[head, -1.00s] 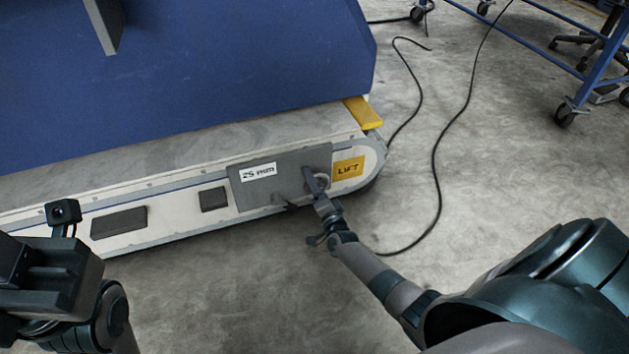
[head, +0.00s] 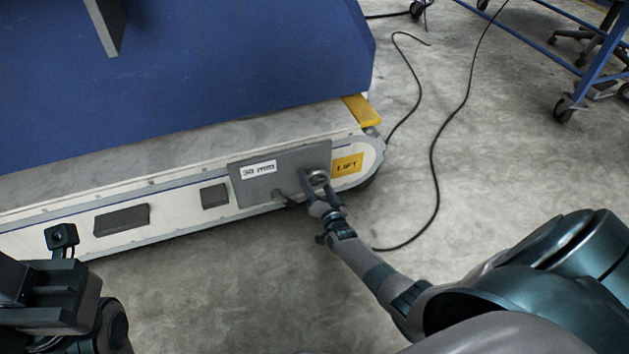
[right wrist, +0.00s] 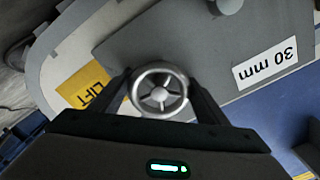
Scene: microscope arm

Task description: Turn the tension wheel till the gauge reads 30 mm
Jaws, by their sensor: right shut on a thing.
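The tension wheel (right wrist: 159,91) is a small silver spoked wheel on a grey panel (head: 285,178). In the head view the wheel (head: 319,179) sits at the panel's right end. My right gripper (right wrist: 160,92) is shut on the wheel, one finger on either side of its rim. In the head view my right gripper (head: 314,184) reaches the wheel from below. The gauge (right wrist: 265,63) is a white label reading 30 mm, upside down in the right wrist view. It also shows in the head view (head: 259,170). My left gripper (head: 40,295) is at the lower left, away from the panel; its fingertips do not show clearly.
A yellow LIFT label (head: 347,165) is right of the wheel. A dark knob or lever (head: 286,200) sticks out at the panel's lower edge. A black cable (head: 436,150) lies on the floor at right. A blue cart (head: 590,70) stands at upper right.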

